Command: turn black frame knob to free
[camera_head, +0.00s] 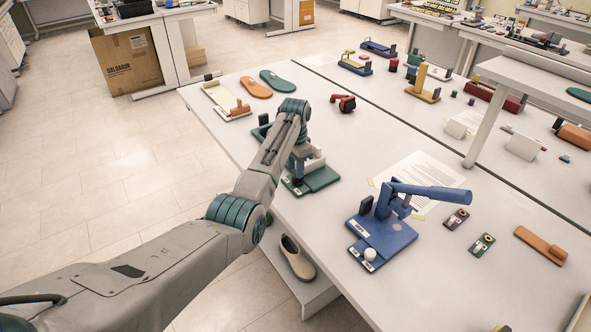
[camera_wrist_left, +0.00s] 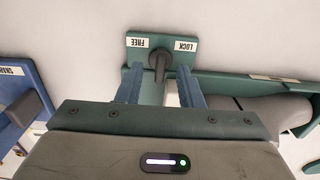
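The black knob (camera_wrist_left: 158,62) sits on a green plate (camera_wrist_left: 133,55) in the left wrist view. A FREE label (camera_wrist_left: 141,42) is to its left and a LOCK label (camera_wrist_left: 185,46) to its right; both read upside down. My left gripper (camera_wrist_left: 159,70) is open, its two blue fingers apart on either side of the knob with gaps showing. Whether the fingertips are level with the knob is unclear. In the head view, my left gripper (camera_head: 301,163) is over the green fixture (camera_head: 320,180); my arm hides the knob there. My right gripper is not in view.
Shoe soles (camera_head: 278,81) and a red clamp (camera_head: 344,103) lie farther back. A shoe (camera_head: 297,258) is on a lower shelf near the front edge.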

